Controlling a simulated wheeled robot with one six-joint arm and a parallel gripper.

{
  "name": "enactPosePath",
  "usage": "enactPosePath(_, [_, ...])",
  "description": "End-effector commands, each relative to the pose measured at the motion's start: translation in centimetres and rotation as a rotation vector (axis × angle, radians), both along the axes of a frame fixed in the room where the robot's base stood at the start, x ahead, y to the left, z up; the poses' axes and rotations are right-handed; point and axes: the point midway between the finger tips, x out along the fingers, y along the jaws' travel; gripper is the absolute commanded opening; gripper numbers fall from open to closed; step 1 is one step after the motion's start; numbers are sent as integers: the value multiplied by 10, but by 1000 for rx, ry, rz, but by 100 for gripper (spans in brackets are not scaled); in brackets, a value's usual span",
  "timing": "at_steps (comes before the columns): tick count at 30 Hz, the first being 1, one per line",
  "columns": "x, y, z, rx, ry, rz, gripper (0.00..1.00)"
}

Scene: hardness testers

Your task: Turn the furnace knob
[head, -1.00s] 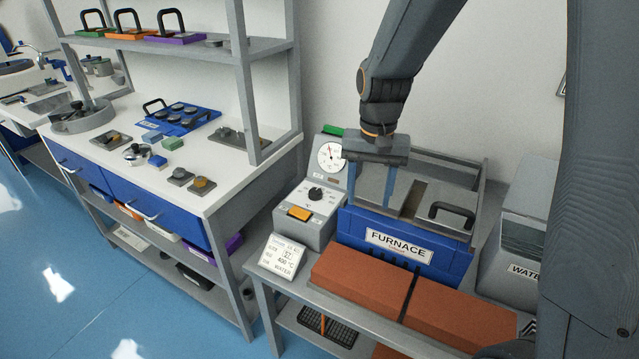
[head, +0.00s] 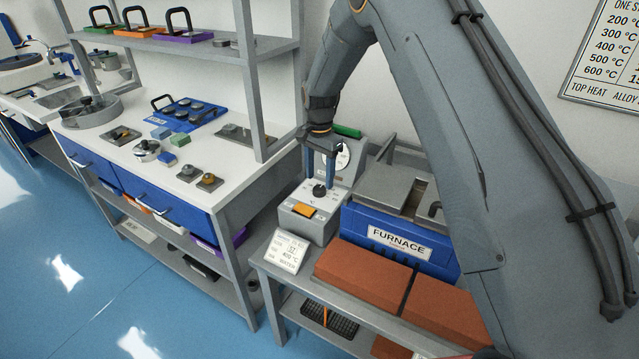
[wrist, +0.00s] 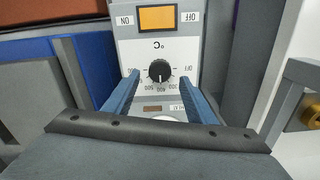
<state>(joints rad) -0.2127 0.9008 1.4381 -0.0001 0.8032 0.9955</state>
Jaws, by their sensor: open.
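The furnace knob (head: 319,190) is a small black dial on the light grey control box (head: 309,224), left of the blue furnace (head: 392,238). In the wrist view the knob (wrist: 159,70) sits between and beyond my blue fingers, with a printed temperature scale around it and an "OFF" mark. My gripper (head: 320,172) is open above the knob, pointing down at the box. It also shows in the wrist view (wrist: 158,90) with both fingers spread to either side of the knob. I cannot tell whether the fingers touch the panel.
An orange switch (head: 303,209) is on the box, in front of the knob. A dial gauge (head: 343,158) stands behind, partly hidden by my gripper. A sign card (head: 287,251) and orange-brown bricks (head: 362,276) lie in front. A shelf post stands to the left.

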Motion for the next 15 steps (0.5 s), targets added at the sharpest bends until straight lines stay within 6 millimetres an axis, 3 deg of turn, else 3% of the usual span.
enactPosePath(6, [0, 0, -28, 0, 1, 1, 51])
enactPosePath(15, [0, 0, -38, 0, -1, 1, 51])
